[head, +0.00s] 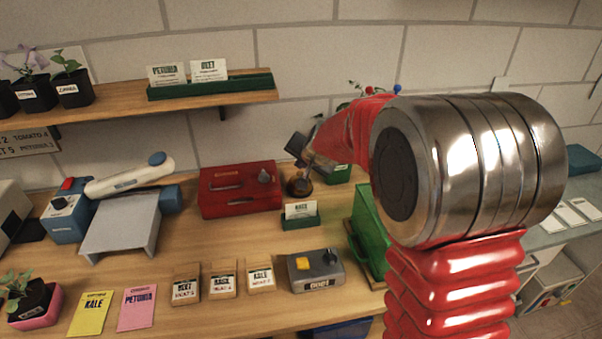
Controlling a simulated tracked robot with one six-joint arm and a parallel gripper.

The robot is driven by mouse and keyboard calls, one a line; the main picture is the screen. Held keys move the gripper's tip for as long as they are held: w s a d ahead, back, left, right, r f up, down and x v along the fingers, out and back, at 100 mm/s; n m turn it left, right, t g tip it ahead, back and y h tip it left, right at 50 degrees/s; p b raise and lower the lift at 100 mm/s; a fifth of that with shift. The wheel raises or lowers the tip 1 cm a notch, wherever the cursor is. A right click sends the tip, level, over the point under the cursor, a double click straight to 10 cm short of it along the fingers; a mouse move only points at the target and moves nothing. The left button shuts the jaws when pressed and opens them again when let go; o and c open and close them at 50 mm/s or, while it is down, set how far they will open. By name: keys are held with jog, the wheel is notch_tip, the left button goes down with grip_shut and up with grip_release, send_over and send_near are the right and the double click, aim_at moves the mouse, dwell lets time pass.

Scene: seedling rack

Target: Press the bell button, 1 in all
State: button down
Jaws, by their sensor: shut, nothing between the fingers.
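A small dark, rounded, shiny thing (299,187) stands on the wooden bench behind the centre; it looks like a bell, with its top partly hidden by my gripper. My gripper (307,166) is small in the view, at the end of my red arm, pointing down. It is shut and empty, right at or just above the rounded thing; I cannot tell if they touch. A grey box (316,271) with a yellow button (303,264) and a dark knob stands at the front of the bench, well apart from my gripper.
A red box (239,189) is close left of my gripper. A small card holder (300,219) and an upright green panel (369,232) stand nearby. A blue device (68,215) with a red button is far left. Seed packets line the front. A shelf (140,107) hangs above.

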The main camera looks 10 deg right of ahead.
jog(key=shift+f, duration=0.85)
dwell(1.1)
jog(key=shift+r, duration=0.95)
notch_tip(320, 180, up, 5)
dwell(0.7)
jog(key=shift+s, duration=0.1)
dwell(0.5)
